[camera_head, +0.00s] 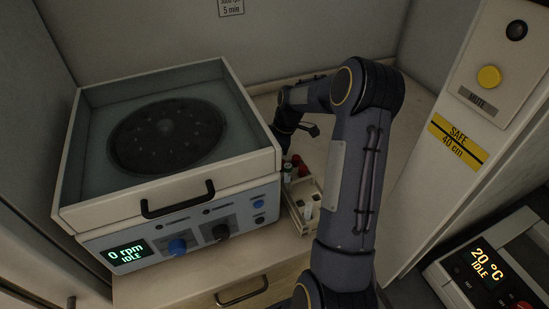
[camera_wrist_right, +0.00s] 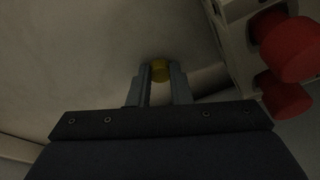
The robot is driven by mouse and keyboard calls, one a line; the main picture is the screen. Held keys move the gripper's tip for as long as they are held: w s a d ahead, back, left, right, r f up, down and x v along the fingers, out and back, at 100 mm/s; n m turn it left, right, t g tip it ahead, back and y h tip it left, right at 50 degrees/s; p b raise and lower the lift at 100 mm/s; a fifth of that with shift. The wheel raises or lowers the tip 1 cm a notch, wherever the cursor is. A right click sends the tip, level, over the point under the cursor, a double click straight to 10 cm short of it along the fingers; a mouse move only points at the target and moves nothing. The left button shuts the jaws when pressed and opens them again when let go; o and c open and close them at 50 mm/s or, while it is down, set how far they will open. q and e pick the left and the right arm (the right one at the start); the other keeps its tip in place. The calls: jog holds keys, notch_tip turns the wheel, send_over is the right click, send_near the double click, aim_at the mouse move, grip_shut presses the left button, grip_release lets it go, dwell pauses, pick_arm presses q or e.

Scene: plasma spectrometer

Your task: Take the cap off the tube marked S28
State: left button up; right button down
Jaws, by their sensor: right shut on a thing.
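My right gripper (camera_wrist_right: 160,80) is shut on a small yellow cap (camera_wrist_right: 159,70) in the right wrist view. I cannot tell whether a tube hangs below the cap. In the head view my right arm reaches behind the rack, beside the centrifuge, and its fingertips are hidden. A pale tube rack (camera_head: 294,211) stands right of the centrifuge with several capped tubes in it. Its side (camera_wrist_right: 234,40) and two red caps (camera_wrist_right: 290,46) show at the right of the wrist view. No S28 marking is readable. My left gripper is not in view.
A centrifuge (camera_head: 165,192) with its round rotor (camera_head: 165,137) exposed stands left of the rack, its display reading 0 rpm IDLE. A white panel with a yellow button (camera_head: 489,77) and a 20 °C device (camera_head: 490,264) are at right. Bare counter lies behind my right arm.

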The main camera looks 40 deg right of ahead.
jog(key=shift+r, duration=0.1)
jog(key=c, duration=1.3)
grip_release()
jog(key=shift+r, duration=0.15)
jog(key=p+v, duration=0.7)
jog(key=v, duration=0.4)
jog(key=shift+s+r, duration=0.1)
jog(key=shift+r, duration=0.25)
jog(key=shift+d, duration=0.1)
